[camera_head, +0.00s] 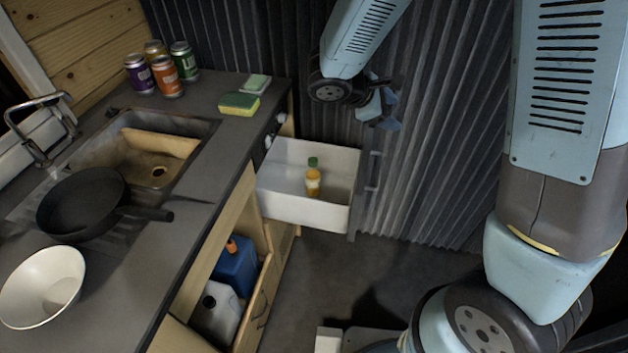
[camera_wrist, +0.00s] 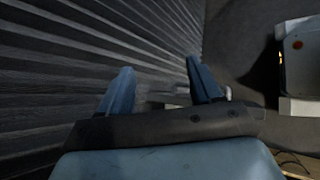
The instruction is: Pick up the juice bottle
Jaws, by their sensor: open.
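The juice bottle (camera_head: 313,180) is small, with orange-yellow juice and a green cap. It stands upright inside the open white drawer (camera_head: 290,208) in the head view. My gripper (camera_head: 388,112) is above and to the right of the drawer, close to the corrugated wall, apart from the bottle. In the wrist view my gripper (camera_wrist: 160,88) shows two blue fingers spread apart with nothing between them. The bottle cannot be made out in the wrist view.
The counter on the left holds several cans (camera_head: 167,78), sponges (camera_head: 239,104), a sink (camera_head: 150,172), a black pan (camera_head: 82,203) and a white bowl (camera_head: 42,287). Jugs (camera_head: 236,266) stand in the lower cabinet. The corrugated wall (camera_head: 440,150) is behind the drawer.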

